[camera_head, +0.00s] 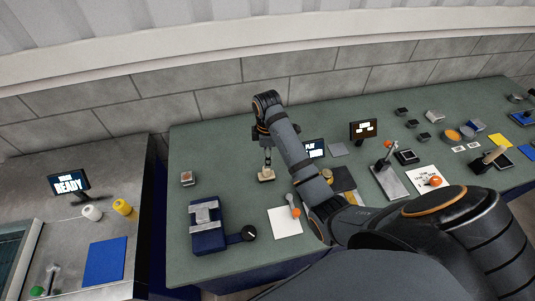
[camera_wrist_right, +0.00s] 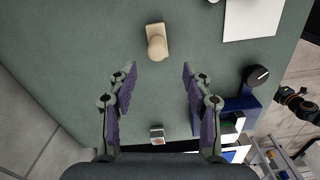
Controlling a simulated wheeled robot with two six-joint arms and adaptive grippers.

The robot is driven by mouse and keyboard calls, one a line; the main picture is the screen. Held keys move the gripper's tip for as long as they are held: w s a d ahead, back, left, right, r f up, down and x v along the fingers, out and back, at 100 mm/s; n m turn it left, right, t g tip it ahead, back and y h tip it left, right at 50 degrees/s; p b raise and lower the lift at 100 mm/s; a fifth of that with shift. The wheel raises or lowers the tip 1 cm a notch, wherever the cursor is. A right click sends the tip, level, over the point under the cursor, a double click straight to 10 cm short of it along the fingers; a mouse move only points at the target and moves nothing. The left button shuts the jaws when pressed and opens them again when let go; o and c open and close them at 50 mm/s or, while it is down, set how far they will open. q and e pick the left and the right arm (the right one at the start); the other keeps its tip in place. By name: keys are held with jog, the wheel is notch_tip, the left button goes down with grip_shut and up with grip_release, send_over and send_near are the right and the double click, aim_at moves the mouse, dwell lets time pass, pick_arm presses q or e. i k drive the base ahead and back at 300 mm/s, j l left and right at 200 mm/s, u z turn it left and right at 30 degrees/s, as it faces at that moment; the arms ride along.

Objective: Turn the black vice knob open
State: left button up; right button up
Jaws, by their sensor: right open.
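The black vice knob (camera_head: 249,233) is a round disc with a pale mark, on the right end of the blue vice (camera_head: 208,240). The vice has a grey metal top and stands at the bench's left front. In the wrist view the knob (camera_wrist_right: 257,76) is right of my gripper, and the vice (camera_wrist_right: 243,102) is partly hidden behind a finger. My right gripper (camera_head: 267,153) is up and behind the vice, above a small beige wooden block. In the wrist view its two fingers (camera_wrist_right: 159,70) are wide apart with nothing between them. My left gripper is not seen.
The beige block (camera_wrist_right: 157,42) with a rounded knob lies just beyond the fingertips. A small grey box (camera_head: 187,178) sits behind the vice. A white sheet (camera_head: 284,222) with an orange-tipped tool (camera_head: 295,211) lies right of the knob. Green bench between block and vice is clear.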

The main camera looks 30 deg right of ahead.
aim_at(249, 233)
jog(key=k, duration=1.5)
